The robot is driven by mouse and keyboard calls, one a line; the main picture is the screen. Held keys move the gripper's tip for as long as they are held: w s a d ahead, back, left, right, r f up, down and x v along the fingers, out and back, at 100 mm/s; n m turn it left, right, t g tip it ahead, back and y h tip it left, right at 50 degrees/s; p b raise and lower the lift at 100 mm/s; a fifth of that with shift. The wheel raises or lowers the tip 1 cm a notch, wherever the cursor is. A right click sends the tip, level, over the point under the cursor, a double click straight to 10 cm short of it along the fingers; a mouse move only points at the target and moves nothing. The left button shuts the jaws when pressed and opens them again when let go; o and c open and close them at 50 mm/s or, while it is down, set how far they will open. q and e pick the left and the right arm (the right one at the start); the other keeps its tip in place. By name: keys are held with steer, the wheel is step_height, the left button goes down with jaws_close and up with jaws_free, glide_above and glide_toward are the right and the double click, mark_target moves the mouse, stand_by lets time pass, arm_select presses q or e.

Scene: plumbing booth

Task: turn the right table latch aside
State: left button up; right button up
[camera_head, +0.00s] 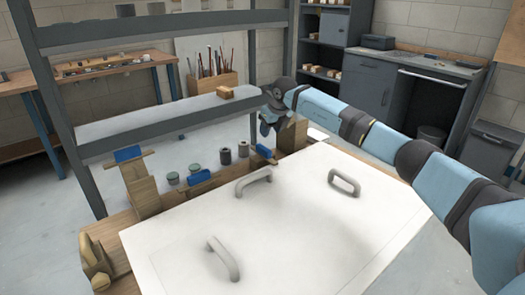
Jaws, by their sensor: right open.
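A white panel (290,225) with several grey handles lies on the wooden table. At its far right corner stands a wooden block (293,136), which seems to be part of the right table latch; my arm and gripper partly hide it. A small blue piece (265,151) shows just left of and below this block. My right gripper (266,122) is open beside the block at its upper left. Its fingers are small and dark here, and I cannot tell whether they touch the latch. My left gripper is not in view.
A wooden post (143,190) with a blue piece on top stands at the table's far left. A grey shelf (170,115) rises behind. My right arm spans above the panel's right side.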

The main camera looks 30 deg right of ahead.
mark_target(264, 148)
steer(key=b+x, duration=0.1)
steer(key=x, duration=0.9)
steer(key=shift+w+f+b, duration=0.1)
steer(key=shift+f+b, duration=0.15)
steer(key=shift+b, duration=0.1)
jaws_close()
